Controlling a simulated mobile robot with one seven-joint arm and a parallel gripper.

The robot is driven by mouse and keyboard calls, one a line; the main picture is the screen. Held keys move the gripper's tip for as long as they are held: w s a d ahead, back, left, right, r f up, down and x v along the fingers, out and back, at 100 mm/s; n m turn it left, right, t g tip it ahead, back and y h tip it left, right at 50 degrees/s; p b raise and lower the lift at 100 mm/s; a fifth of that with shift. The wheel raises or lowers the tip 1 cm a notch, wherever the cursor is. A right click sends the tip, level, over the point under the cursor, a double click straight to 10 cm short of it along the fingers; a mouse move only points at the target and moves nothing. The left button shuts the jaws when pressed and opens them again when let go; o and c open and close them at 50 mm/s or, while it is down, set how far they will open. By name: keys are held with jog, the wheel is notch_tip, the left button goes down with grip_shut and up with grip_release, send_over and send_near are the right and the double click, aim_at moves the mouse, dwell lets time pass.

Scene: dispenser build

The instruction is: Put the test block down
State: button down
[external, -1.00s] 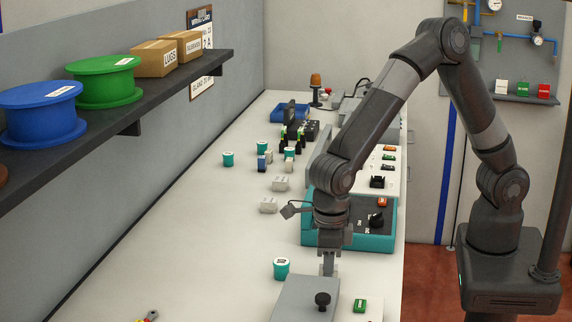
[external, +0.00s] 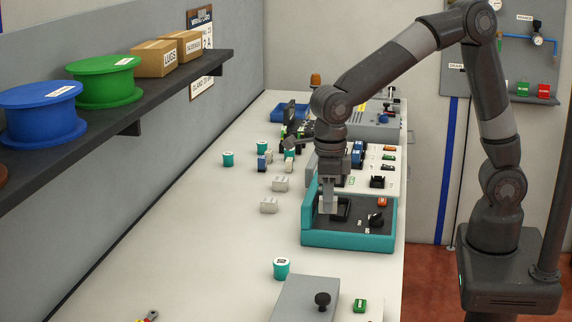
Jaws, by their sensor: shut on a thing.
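My gripper (external: 328,203) is over the left part of the teal tester box (external: 347,240), pointing straight down. It is shut on a small pale block, the test block (external: 329,208), which is mostly hidden by the fingers. The block is beside or over a black square recess (external: 343,209) in the box's dark top panel. I cannot tell whether it touches the panel.
A black knob (external: 376,219) and an orange switch (external: 382,201) sit on the box's right side. Pale blocks (external: 269,205) and teal cups (external: 281,268) stand to the left. A grey plate with a black knob (external: 322,300) is nearer.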

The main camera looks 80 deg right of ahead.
jog(key=w+a+m, duration=0.1)
jog(key=w+a, duration=0.2)
jog(key=w, duration=0.6)
jog(key=w+a, duration=0.3)
jog(key=w, duration=0.6)
send_over(232, 279)
notch_tip(232, 279, down, 7)
jog(key=shift+f, duration=1.95)
jog(key=shift+f, duration=0.1)
jog(key=c, duration=1.2)
grip_release()
jog(key=shift+c, duration=0.2)
